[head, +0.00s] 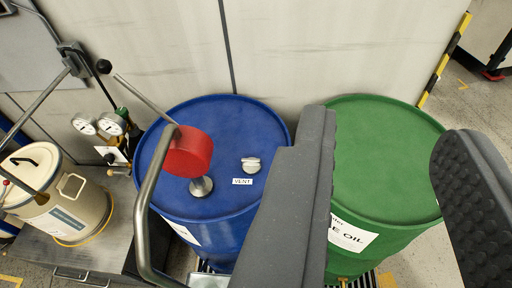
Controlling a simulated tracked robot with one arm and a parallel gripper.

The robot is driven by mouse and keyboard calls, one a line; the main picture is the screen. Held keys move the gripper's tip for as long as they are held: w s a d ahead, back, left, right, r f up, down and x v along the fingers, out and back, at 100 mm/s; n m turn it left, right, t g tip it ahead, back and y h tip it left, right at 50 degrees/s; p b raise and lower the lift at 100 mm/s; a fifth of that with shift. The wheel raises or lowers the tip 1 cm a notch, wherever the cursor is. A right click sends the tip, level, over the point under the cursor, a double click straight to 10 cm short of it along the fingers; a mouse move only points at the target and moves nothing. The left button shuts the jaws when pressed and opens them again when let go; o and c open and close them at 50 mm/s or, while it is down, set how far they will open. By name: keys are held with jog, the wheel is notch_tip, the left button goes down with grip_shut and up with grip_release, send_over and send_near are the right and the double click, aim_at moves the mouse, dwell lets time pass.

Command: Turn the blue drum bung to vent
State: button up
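The blue drum (238,116) stands left of centre with its lid facing up. A small silver bung (251,164) sits on the lid, just above a white label reading VENT (242,181). My gripper (395,150) is open, its two dark grey padded fingers wide apart. It is right of the bung, over the green drum, and touches nothing that I can see. The left finger hides part of the blue drum's right side. A red cylindrical pump head (188,152) on a silver fitting stands on the lid left of the bung.
A green drum (385,125) stands right of the blue one. A bent grey metal bar (148,205) rises in front of the blue drum's left side. Gauges (98,124) and a beige canister (45,195) are at left. A pale wall (320,45) stands behind.

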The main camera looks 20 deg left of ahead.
jog(key=m+g+p, duration=1.5)
jog(key=m+p, duration=0.1)
jog(key=p, duration=1.5)
send_over(251, 159)
notch_tip(251, 159, down, 30)
notch_tip(251, 159, down, 6)
jog(key=b, duration=0.6)
jog(key=shift+s+r, duration=0.1)
jog(key=shift+r, duration=0.1)
notch_tip(251, 159, down, 2)
jog(key=shift+f+b, duration=0.15)
jog(key=shift+b, duration=0.25)
jog(key=shift+f+p, duration=0.55)
jog(key=shift+f, duration=2.15)
